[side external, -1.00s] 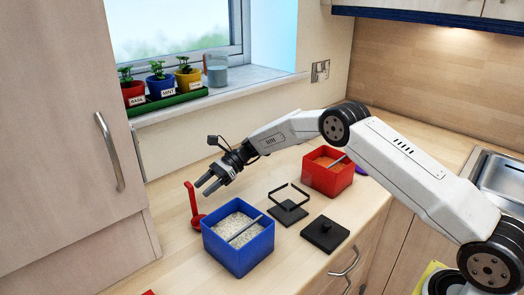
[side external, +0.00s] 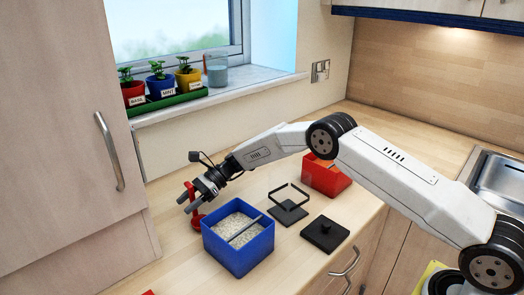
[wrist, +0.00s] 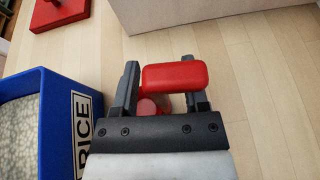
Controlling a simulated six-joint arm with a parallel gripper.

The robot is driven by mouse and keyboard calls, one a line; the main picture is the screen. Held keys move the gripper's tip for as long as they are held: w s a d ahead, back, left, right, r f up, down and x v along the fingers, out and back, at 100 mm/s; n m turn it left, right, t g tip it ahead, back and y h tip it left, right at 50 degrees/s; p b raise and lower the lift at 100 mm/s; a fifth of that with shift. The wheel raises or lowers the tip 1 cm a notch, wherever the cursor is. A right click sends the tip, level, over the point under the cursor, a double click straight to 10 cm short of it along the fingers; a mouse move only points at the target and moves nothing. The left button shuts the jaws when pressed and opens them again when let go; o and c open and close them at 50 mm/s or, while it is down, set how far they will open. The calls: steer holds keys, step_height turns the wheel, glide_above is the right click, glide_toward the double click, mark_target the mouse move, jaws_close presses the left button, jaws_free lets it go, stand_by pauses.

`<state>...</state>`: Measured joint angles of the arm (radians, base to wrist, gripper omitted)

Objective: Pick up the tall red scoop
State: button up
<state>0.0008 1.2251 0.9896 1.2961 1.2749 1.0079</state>
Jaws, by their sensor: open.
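The tall red scoop (side external: 189,187) stands upright on the counter, left of the blue box, partly hidden by my gripper (side external: 187,201) in the side view. In the wrist view, the scoop's red handle top (wrist: 175,76) shows at my gripper (wrist: 160,80). The left finger is just left of the handle, and the handle top overlaps the right finger's tip. The jaws are open at the handle. Contact cannot be made out. A round red part of the scoop shows lower between the fingers.
The blue box (side external: 238,257) of rice stands close beside the scoop; its RICE label shows in the wrist view (wrist: 82,130). A black wire-framed holder (side external: 289,213), a black lid (side external: 325,236) and a red box (side external: 322,182) lie rightward. A red knobbed lid (wrist: 62,14) lies beyond.

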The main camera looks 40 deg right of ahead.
stand_by(0.4)
jaws_close()
step_height(320, 180, up, 10)
stand_by(0.9)
stand_by(0.4)
